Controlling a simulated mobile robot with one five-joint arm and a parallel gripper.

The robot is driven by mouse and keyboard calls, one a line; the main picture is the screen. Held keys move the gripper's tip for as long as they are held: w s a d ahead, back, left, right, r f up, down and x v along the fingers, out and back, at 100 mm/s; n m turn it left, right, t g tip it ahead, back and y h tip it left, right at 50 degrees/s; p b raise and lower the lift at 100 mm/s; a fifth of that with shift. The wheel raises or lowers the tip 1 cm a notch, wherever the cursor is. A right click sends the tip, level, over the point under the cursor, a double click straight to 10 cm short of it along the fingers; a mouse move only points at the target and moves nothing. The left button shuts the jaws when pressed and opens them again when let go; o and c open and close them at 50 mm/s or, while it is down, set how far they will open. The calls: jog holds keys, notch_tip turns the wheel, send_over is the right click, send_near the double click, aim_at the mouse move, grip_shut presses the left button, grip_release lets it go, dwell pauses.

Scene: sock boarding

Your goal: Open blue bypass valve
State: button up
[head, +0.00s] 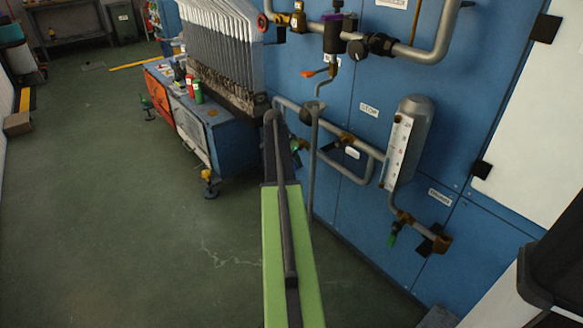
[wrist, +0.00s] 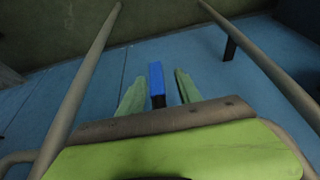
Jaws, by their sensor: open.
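In the wrist view the blue valve handle (wrist: 156,78) is a short bright blue bar on a dark stem. It shows in the gap between the two green fingers of my gripper (wrist: 160,76). The fingers are apart, one on each side of the handle, with a visible gap on both sides. I cannot tell how far the handle is from the fingertips in depth. In the head view the blue handle cannot be made out, and my green arm covers much of the area around my gripper.
Grey pipes (wrist: 85,80) flank my gripper in the wrist view. On the blue wall panel (head: 350,200) are a level gauge (head: 398,150), a green-handled valve (head: 392,238) and an orange-handled valve (head: 310,72). A blue machine (head: 232,145) stands left of my arm. Open floor (head: 120,220) lies left.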

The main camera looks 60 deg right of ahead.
grip_shut()
jog(key=shift+w, duration=0.2)
dwell(1.1)
